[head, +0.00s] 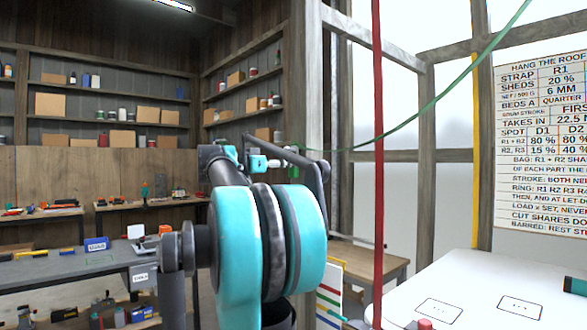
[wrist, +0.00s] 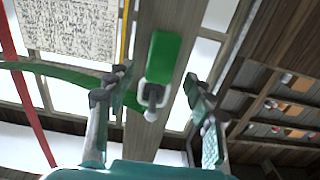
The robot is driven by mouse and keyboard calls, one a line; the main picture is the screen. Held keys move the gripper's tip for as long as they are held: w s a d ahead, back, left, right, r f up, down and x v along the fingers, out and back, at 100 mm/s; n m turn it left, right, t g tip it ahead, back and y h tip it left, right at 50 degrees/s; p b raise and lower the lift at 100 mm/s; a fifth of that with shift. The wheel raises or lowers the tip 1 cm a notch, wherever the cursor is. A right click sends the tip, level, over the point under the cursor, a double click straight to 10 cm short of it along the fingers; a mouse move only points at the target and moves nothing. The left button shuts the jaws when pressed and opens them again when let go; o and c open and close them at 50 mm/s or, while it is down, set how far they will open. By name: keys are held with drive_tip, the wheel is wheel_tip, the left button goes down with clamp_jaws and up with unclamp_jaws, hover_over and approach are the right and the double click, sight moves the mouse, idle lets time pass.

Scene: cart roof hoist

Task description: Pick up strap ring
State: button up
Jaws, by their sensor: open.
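The green strap (head: 440,102) slants down from the upper right to a small green piece (head: 294,171) near my gripper in the head view. In the wrist view a green block (wrist: 164,55) with a pale and dark grey ring-like fitting (wrist: 152,94) at its lower end, which I take for the strap ring, lies between my fingers. The green strap (wrist: 50,71) comes in from the left behind a finger. My gripper (wrist: 155,84) is open, one finger on each side of the fitting, with gaps showing. Whether the fitting is within finger depth is unclear. The head view shows the gripper small and partly hidden.
A red strap (head: 377,150) hangs vertically right of my arm. A printed sign (head: 542,140) is on the right wall. A white surface (head: 470,290) is at lower right, a grey bench (head: 65,268) at left. Shelves with boxes line the back walls.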

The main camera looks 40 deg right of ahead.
drive_tip(key=shift+d, duration=0.65)
drive_tip(key=shift+c, duration=0.5)
clamp_jaws()
